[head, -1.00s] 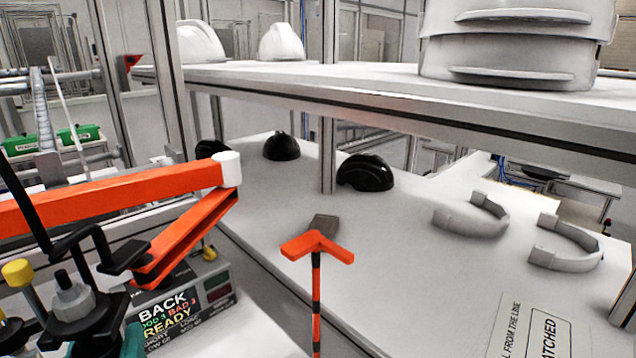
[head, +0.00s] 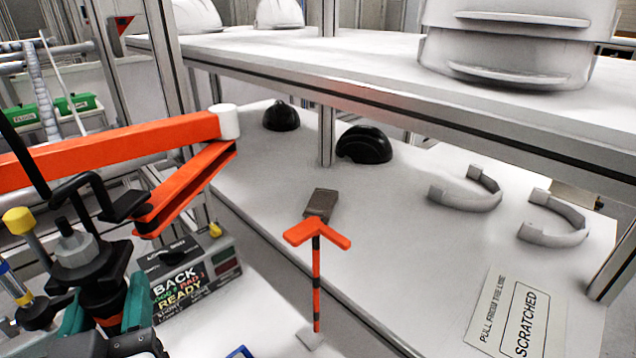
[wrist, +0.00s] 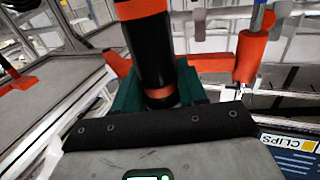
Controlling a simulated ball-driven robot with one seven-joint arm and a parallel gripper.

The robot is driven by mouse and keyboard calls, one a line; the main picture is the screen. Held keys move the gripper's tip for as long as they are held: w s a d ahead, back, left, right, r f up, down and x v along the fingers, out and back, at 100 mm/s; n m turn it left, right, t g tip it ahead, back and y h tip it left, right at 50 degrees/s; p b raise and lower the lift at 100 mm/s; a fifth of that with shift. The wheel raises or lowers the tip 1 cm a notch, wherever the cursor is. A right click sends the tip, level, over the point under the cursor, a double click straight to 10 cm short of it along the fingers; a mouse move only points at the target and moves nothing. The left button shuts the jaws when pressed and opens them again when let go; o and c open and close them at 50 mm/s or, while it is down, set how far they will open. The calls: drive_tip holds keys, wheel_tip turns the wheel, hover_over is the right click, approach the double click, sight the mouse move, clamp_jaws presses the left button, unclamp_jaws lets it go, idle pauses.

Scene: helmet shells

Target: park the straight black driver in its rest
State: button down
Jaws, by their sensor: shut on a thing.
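My gripper (head: 108,306) has teal fingers and is at the lower left of the head view. It is shut on the straight black driver (head: 103,292), a dark upright cylinder with orange bands. The driver also shows in the wrist view (wrist: 150,52), between the teal fingers (wrist: 158,92). An orange angled bracket (head: 317,235) tops an orange-and-black striped post to the right of my gripper, well apart from the driver. I cannot tell whether this is the driver's rest. The driver's lower end is hidden.
A jointed orange arm (head: 110,150) crosses the left side above my gripper. A grey box (head: 190,280) with lettering stands right of my gripper. Yellow-capped (head: 20,221) and blue-banded tools are at far left. A white bench (head: 400,230) holds black shells and grey C-shaped pieces.

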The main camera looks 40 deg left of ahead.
sight(60, 231)
wheel_tip(60, 231, up, 10)
drive_tip(key=p, duration=0.9)
drive_tip(key=shift+r, duration=0.1)
drive_tip(key=w+d, duration=0.6)
drive_tip(key=w, duration=0.1)
drive_tip(key=shift+w, duration=0.25)
drive_tip(key=w+d, duration=0.5)
drive_tip(key=w, duration=0.2)
drive_tip(key=shift+w+d, duration=0.3)
drive_tip(key=shift+d, duration=0.05)
idle(0.6)
drive_tip(key=w+a, duration=0.3)
drive_tip(key=w, duration=0.2)
drive_tip(key=shift+w+a, duration=0.15)
drive_tip(key=shift+a, duration=0.15)
idle(0.3)
